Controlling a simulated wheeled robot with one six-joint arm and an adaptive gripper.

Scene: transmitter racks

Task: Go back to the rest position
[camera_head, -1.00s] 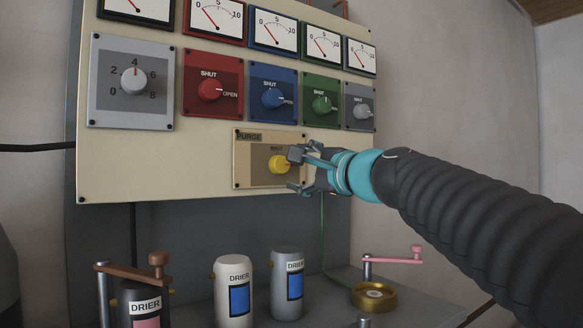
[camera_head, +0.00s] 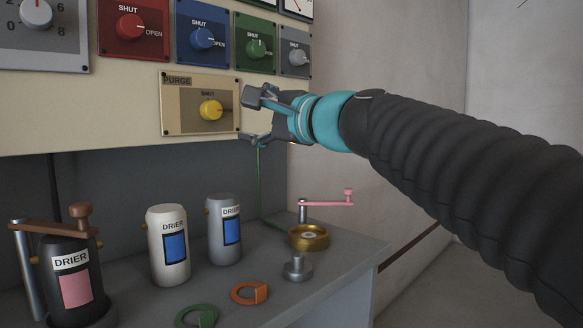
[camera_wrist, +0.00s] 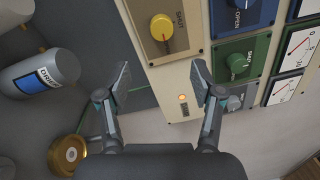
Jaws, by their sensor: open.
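My gripper (camera_head: 258,118) is open and empty in the head view, just right of the yellow PURGE knob (camera_head: 211,110) on its cream plate (camera_head: 171,122). The fingers stand apart from the knob. In the wrist view my gripper (camera_wrist: 160,85) shows two spread fingers with nothing between them. The yellow knob (camera_wrist: 161,27) lies ahead of them there, toward the top. My arm reaches in from the right of the head view.
Red (camera_head: 130,27), blue (camera_head: 203,38) and green (camera_head: 256,47) knobs sit above on the panel. Below, the grey bench (camera_head: 345,256) holds white (camera_head: 168,245) and grey (camera_head: 225,230) drier canisters, a brass wheel (camera_head: 308,237) and a pink crank (camera_head: 328,204). Open space lies right of the bench.

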